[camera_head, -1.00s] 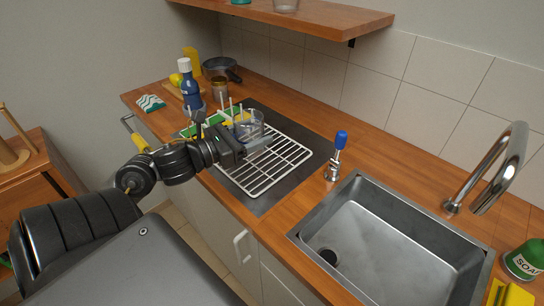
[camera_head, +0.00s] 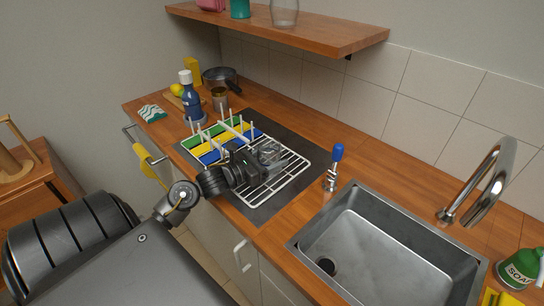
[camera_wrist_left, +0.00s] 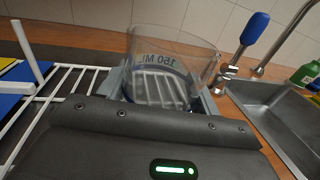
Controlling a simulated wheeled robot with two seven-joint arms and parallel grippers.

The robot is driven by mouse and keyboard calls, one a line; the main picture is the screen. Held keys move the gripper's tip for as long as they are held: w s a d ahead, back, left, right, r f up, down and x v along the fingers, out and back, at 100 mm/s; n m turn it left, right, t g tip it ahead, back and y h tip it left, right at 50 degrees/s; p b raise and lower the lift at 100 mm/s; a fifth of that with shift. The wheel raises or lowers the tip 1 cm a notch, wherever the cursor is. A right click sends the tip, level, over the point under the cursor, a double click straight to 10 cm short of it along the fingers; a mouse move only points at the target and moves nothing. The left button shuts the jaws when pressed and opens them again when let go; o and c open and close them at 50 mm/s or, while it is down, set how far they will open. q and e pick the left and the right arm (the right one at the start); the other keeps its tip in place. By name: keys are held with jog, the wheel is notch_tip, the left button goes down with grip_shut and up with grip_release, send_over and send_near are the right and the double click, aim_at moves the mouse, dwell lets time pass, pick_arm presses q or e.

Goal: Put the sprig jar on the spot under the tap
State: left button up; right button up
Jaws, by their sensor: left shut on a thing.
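A clear glass jar (camera_head: 270,151) with dark "150 ML" lettering is between the fingers of my left gripper (camera_head: 262,164), over the white wire rack. It also shows in the left wrist view (camera_wrist_left: 172,70), upright and looking empty. My left gripper is shut on it. I cannot tell how high it is above the rack. The curved metal tap (camera_head: 491,180) stands at the right, over the steel sink (camera_head: 395,245). No marked spot shows under it. No sprig is visible. My right gripper is not in view.
The wire rack (camera_head: 290,184) has upright pegs and coloured panels. A blue bottle (camera_head: 191,98), a pan (camera_head: 220,77) and a green soap bottle (camera_head: 520,266) are on the counter. Another clear glass (camera_head: 285,12) is on the shelf.

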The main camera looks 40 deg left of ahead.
pick_arm(q)
jog(key=shift+f, duration=0.15)
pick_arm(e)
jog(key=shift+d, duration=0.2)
pick_arm(q)
jog(key=shift+f, duration=0.2)
jog(key=o, duration=1.4)
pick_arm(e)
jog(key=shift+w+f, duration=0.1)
pick_arm(q)
jog(key=shift+o, duration=0.2)
jog(key=shift+r, duration=0.1)
jog(key=shift+s+r, duration=0.1)
jog(key=b+v, duration=0.2)
jog(key=v, duration=0.8)
jog(key=shift+s+b, duration=0.3)
jog(key=shift+b, duration=0.05)
jog(key=shift+s+a+r, duration=0.1)
jog(key=shift+s+a, duration=0.15)
jog(key=shift+s, duration=0.4)
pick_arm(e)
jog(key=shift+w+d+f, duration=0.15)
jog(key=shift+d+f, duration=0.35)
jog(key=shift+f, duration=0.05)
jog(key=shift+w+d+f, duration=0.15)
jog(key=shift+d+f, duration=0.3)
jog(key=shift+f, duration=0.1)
